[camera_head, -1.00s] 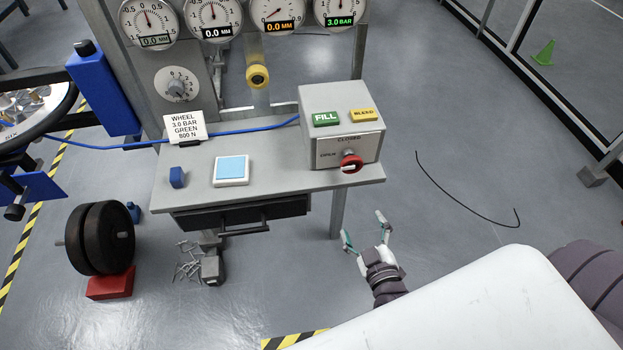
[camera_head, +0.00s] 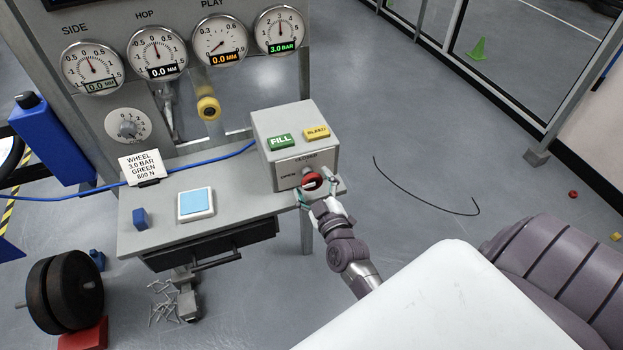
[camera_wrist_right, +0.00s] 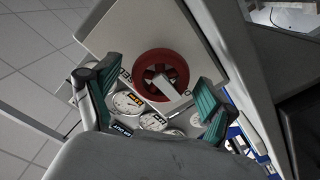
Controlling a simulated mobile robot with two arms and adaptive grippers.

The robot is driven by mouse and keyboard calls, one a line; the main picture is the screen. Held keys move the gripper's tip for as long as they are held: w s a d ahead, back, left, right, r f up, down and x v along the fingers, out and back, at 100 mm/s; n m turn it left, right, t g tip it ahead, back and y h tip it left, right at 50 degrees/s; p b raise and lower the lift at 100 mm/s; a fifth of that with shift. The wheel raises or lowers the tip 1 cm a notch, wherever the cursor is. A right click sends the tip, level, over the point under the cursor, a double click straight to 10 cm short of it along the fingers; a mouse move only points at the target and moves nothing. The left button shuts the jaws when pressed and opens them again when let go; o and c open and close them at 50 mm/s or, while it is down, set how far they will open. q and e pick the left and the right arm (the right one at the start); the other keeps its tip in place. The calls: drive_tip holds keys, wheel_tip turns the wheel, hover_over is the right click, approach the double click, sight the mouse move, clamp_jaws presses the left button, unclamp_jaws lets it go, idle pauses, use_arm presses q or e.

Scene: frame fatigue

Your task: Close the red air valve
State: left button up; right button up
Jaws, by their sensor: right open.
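The red air valve (camera_head: 311,181) is a round red knob on the front of the grey control box (camera_head: 270,127), between an OPEN label on its left and a CLOSED label above. My right gripper (camera_head: 319,200) is open right at the valve in the head view. In the right wrist view the red valve (camera_wrist_right: 160,75) with its pale handle bar lies ahead, between and beyond the two green-padded fingers of the right gripper (camera_wrist_right: 152,100). Whether a finger touches it I cannot tell. My left gripper is not in view.
The box carries a green FILL button (camera_head: 280,141) and a yellow BLEED button (camera_head: 316,133). It stands on a grey bench (camera_head: 240,205) below several gauges; one reads 3.0 BAR (camera_head: 281,32).

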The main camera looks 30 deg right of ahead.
drive_tip(key=shift+w+d, duration=0.1)
drive_tip(key=shift+w, duration=0.4)
drive_tip(key=c, duration=1.2)
drive_tip(key=shift+o, duration=0.2)
